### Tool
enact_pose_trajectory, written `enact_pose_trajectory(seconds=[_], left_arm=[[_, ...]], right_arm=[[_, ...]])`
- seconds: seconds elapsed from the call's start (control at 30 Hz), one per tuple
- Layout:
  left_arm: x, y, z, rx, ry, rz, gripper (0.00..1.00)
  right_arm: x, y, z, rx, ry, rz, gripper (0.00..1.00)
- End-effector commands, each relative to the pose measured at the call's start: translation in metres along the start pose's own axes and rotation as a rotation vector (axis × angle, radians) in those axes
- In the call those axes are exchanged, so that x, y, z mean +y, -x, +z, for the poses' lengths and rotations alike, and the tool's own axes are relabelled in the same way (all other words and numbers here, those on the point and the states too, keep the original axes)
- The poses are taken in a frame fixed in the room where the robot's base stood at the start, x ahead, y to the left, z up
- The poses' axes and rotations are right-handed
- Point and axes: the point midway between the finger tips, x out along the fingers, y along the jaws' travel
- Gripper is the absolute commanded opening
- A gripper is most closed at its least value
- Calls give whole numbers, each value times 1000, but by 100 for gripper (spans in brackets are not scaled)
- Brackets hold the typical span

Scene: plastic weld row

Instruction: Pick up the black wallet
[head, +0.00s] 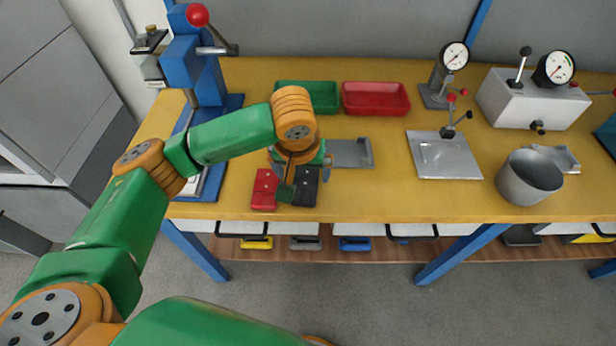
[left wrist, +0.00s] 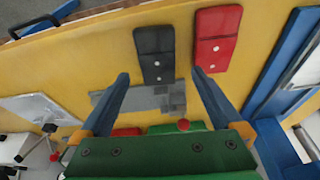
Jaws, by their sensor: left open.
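The black wallet (head: 307,188) lies flat near the front edge of the yellow table, partly covered by my left gripper in the head view. My left gripper (head: 286,193) is over the gap between the black wallet and a red wallet. In the left wrist view my left gripper (left wrist: 160,73) is open and empty, and the black wallet appears between and beyond its fingertips. I cannot tell its exact height above the wallet. My right gripper is not in view.
The red wallet (head: 264,189) lies close beside the black one, on its left in the head view. A grey metal tray (head: 350,153) is behind. Green (head: 307,96) and red (head: 376,98) bins stand farther back. A blue press (head: 194,62) is at left.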

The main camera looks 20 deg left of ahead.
Motion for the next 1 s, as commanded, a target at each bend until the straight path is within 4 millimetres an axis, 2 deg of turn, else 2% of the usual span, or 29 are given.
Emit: enact_pose_trajectory(seconds=[0.1, 0.2, 0.43, 0.47, 0.77, 1.0], left_arm=[[4, -24, 3, -3, 0, -2, 100], [4, -40, 3, -1, 1, -1, 100], [4, -44, 2, 2, -1, 0, 100], [4, -44, 2, 2, -1, 0, 97], [4, -44, 2, 2, -1, 1, 16], [4, -43, 2, 2, -1, 1, 14]], right_arm=[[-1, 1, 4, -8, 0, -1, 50], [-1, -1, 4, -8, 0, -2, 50], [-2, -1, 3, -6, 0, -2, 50], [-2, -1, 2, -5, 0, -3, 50], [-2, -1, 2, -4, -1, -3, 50], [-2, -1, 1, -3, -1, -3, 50]])
